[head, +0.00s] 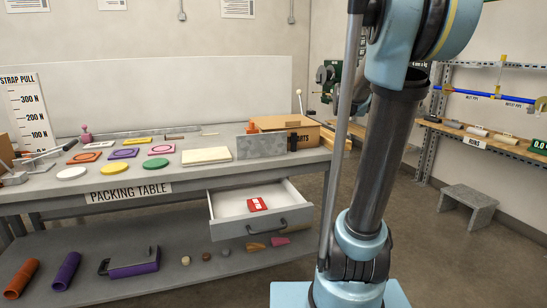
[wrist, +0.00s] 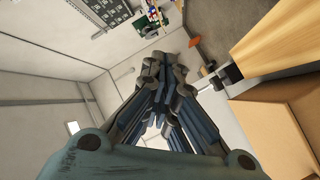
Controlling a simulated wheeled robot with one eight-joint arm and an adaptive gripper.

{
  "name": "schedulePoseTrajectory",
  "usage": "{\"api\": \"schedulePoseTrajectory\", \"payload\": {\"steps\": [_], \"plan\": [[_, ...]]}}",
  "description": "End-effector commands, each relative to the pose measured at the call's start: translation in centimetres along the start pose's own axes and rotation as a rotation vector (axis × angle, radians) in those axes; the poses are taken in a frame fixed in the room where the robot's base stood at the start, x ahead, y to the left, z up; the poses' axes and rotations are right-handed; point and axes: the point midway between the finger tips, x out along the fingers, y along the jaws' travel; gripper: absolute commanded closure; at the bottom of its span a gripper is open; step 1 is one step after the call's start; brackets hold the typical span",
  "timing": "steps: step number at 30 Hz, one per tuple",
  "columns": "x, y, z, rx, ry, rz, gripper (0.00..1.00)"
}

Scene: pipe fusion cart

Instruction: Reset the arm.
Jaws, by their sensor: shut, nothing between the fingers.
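My gripper (wrist: 166,66) shows in the wrist view, its dark fingers drawn together with nothing between them. It points into open space in front of a pale wall. In the head view my blue and black arm (head: 385,150) stands upright at the right of centre, and the gripper itself cannot be made out there. The packing table (head: 255,165) stands to the left of the arm. Its drawer (head: 262,224) is pulled open with a red and white item (head: 257,204) inside.
A wooden box (head: 284,128) stands at the table's right end; a wooden box face (wrist: 268,135) is close on the right in the wrist view. A wall shelf (head: 487,140) and a grey step stool (head: 468,206) are at right. Floor between is clear.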

Motion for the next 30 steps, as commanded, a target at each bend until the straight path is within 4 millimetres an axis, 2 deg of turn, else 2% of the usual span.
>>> {"api": "schedulePoseTrajectory", "payload": {"steps": [1,8,14,18,24,27,30], "plan": [[-1.7,-0.9,1.5,0.036,-0.048,-0.018,1.00],[-8.8,-5.9,8.7,0.196,-0.281,-0.125,1.00],[-15.9,-11.7,14.7,0.315,-0.483,-0.252,1.00],[-21.4,-16.3,18.5,0.383,-0.622,-0.358,1.00],[-29.5,-22.8,23.2,0.455,-0.813,-0.528,1.00],[-33.0,-25.3,24.8,0.476,-0.890,-0.606,1.00],[-35.6,-27.1,25.9,0.488,-0.947,-0.666,1.00]]}}
